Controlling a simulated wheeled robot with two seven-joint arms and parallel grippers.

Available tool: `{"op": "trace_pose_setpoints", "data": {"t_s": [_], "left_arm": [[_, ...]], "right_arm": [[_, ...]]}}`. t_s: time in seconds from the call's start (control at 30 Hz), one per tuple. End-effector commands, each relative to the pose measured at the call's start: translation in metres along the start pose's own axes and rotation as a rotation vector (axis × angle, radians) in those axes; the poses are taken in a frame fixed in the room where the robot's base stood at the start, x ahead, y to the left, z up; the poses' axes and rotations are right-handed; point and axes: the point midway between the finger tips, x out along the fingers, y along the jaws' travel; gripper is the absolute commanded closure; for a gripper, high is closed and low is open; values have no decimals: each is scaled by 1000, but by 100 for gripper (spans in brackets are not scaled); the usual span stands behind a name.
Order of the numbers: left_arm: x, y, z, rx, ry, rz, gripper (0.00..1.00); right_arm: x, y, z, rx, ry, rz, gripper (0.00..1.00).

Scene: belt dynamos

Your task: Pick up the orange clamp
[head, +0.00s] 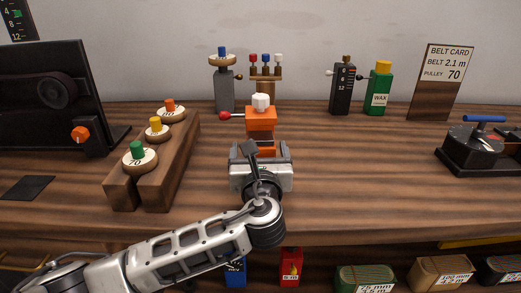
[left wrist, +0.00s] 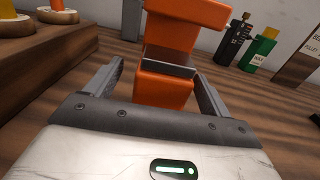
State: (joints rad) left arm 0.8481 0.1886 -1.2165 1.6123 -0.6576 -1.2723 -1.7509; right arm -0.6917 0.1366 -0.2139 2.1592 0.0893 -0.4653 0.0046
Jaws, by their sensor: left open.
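The orange clamp (head: 261,121) stands upright on the wooden bench in the middle of the head view. It has a white knob on top and a red-tipped lever to its left. My left gripper (head: 260,150) is open in front of it. In the left wrist view the clamp's orange body (left wrist: 163,88) stands between the two spread fingers of the left gripper (left wrist: 160,85), with a grey band across its middle. I cannot tell whether the fingers touch it. The clamp's lower part is partly hidden by the gripper in the head view. My right gripper is not in view.
A wooden rack (head: 150,178) with several pulleys stands to the left. Behind the clamp are a grey post (head: 224,92) and a small stand with coloured knobs (head: 265,78). A black meter (head: 342,90) and green wax bottle (head: 379,90) stand right.

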Motion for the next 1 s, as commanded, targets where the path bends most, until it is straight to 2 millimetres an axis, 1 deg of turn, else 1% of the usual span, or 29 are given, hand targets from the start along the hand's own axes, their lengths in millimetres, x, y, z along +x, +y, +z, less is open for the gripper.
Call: {"op": "trace_pose_setpoints", "data": {"t_s": [0.03, 0.1, 0.23, 0.33, 0.53, 0.57, 0.6, 0.67, 0.7, 0.77, 0.8, 0.83, 1.0], "left_arm": [[8, -1, 4, 0, -3, 2, 18], [20, -3, 5, 1, -2, 2, 18], [36, -4, 4, 1, -2, 3, 18], [42, -4, 4, 0, -1, 2, 18], [42, -4, 4, -1, 0, 2, 18], [42, -4, 4, -1, 0, 2, 21], [42, -4, 4, -1, 0, 2, 32], [42, -4, 4, -1, -1, 2, 49], [42, -4, 4, -1, 0, 2, 60], [42, -4, 4, -1, 0, 2, 77], [42, -4, 4, -1, 0, 2, 88], [42, -4, 7, -2, -6, 1, 90], [42, -4, 7, -2, -6, 1, 89]], "right_arm": [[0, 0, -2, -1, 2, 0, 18], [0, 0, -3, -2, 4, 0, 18], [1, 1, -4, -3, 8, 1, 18], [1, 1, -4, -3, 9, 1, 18], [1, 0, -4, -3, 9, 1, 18], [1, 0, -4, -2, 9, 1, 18], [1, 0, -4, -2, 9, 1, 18], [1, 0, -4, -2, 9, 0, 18], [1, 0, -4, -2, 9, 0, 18], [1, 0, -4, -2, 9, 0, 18], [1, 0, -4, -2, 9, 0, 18], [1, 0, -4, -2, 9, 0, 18], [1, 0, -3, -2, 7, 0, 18]]}}
